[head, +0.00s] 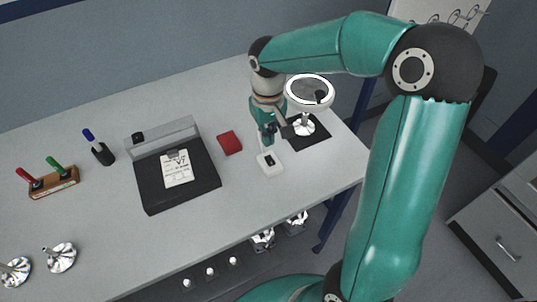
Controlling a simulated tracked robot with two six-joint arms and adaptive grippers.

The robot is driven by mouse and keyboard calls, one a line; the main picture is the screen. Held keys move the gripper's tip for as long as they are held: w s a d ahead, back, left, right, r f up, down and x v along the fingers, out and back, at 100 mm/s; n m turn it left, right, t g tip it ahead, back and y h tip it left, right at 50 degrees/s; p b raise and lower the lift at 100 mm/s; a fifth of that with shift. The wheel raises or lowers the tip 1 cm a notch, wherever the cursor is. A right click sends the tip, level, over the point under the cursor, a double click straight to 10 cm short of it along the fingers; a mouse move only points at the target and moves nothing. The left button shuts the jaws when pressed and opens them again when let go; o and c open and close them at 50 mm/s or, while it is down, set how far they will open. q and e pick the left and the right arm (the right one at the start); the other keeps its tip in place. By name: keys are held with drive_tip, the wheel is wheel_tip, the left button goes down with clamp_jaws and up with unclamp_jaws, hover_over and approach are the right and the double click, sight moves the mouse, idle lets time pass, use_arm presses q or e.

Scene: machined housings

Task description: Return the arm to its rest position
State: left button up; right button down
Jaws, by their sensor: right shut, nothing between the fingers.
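My right arm, teal with dark joints, rises from the bottom right, bends at the top and hangs down over the table. My right gripper (268,138) is shut and empty. In the picture it is just above a small white block with a dark slot (270,163); whether they touch I cannot tell. A shiny metal housing (304,126) stands on a dark mat (318,137), right of the gripper. My left gripper is not in view.
A ring-shaped lamp (310,77) is above the housing. On the grey table (235,200) are a red block (230,142), a dark sloped stand with a card (177,167), a marker cup (102,153), a wooden tool rack (54,183) and shiny parts (60,257). A drawer cabinet (500,225) stands right.

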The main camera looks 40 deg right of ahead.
drive_tip(key=shift+r, duration=0.35)
